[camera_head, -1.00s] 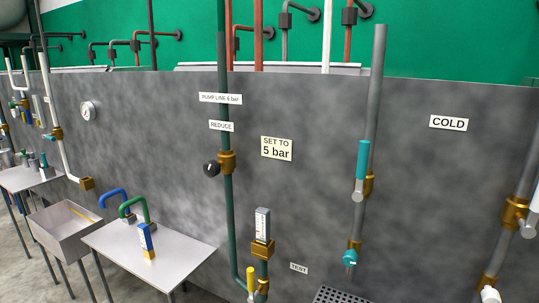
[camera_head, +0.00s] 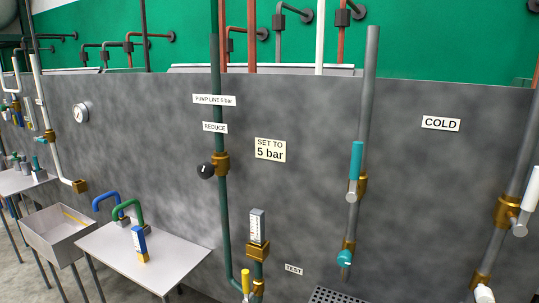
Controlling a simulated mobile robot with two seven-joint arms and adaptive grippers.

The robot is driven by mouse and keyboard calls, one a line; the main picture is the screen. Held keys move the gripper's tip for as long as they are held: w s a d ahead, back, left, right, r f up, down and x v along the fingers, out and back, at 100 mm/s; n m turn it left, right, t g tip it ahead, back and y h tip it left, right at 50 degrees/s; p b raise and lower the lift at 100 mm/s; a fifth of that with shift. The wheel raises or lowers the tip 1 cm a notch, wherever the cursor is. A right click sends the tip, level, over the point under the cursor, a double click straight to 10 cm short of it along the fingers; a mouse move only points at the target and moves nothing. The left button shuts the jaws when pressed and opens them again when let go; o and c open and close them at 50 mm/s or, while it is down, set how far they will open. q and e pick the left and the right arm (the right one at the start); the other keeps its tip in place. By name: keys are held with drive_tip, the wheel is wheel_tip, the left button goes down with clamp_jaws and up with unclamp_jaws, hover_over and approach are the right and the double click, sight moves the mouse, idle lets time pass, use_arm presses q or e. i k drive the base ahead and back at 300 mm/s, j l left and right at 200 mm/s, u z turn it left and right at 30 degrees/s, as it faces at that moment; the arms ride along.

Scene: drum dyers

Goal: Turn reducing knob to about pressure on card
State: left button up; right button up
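The black reducing knob (camera_head: 205,171) sits on the left side of a brass valve body (camera_head: 221,164) on the dark green vertical pipe (camera_head: 215,70). A "REDUCE" label (camera_head: 215,128) is above it, under a "PUMP LINE 6 bar" label (camera_head: 214,100). The card (camera_head: 270,150) to the right reads "SET TO 5 bar". A white-scaled gauge (camera_head: 258,226) stands on a brass fitting (camera_head: 258,251) lower down; its reading is too small to tell. Neither of my grippers is in view.
A yellow-handled valve (camera_head: 245,281) and "TEST" label (camera_head: 293,269) are below. A grey pipe with a teal lever (camera_head: 356,160) stands right, near the "COLD" label (camera_head: 441,123). A metal table (camera_head: 180,262) with hoses and a sink (camera_head: 62,230) stand left.

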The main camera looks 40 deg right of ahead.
sight(205, 170)
drive_tip(key=z, duration=0.25)
drive_tip(key=i+j+z, duration=0.1)
drive_tip(key=i+z, duration=0.15)
drive_tip(key=z, duration=0.2)
drive_tip(key=i+j+z, duration=0.2)
drive_tip(key=z, duration=0.2)
drive_tip(key=i+j+z, duration=0.2)
drive_tip(key=z, duration=0.25)
drive_tip(key=i+j+z, duration=0.1)
drive_tip(key=j+z, duration=0.35)
